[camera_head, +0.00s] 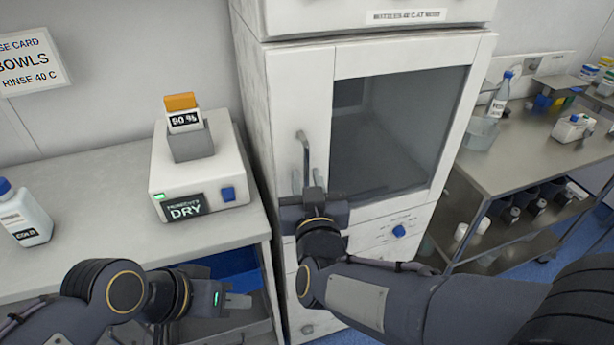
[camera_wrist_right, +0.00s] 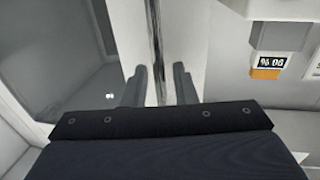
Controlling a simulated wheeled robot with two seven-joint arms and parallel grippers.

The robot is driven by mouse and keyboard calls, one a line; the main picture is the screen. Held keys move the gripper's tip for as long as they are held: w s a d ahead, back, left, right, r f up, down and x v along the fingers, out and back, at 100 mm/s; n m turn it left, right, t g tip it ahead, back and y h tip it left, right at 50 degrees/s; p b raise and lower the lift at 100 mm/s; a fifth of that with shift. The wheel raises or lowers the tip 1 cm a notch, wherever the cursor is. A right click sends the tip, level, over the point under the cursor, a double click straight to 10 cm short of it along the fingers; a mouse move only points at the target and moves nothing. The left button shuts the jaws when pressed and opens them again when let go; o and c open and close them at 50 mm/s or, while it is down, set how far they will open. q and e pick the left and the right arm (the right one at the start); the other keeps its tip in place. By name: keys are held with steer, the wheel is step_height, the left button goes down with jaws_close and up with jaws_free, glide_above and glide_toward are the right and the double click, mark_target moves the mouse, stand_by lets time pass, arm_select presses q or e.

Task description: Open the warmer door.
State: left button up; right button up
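The warmer (camera_head: 290,120) is a tall white cabinet. Its door (camera_head: 398,130) has a dark glass window and looks shut, flush with the frame. A vertical metal handle (camera_head: 304,142) is on the door's left side. My right gripper (camera_head: 308,183) is at the handle's lower part, fingers pointing at the door. In the right wrist view its two fingers (camera_wrist_right: 160,87) stand apart, with the handle bar (camera_wrist_right: 156,45) between them and gaps visible on both sides. My left gripper (camera_head: 238,301) is low at the left, away from the warmer door; its finger gap cannot be made out.
A dryer box (camera_head: 195,170) with an orange-topped display stands on the left counter (camera_head: 100,180), beside a white bottle (camera_head: 22,215). A steel cart (camera_head: 530,150) with bottles and a bowl is to the right.

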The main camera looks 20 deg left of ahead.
steer(key=shift+w+a, duration=0.15)
steer(key=shift+w, duration=0.35)
steer(key=shift+c, duration=0.5)
jaws_close()
steer(key=shift+s, duration=0.1)
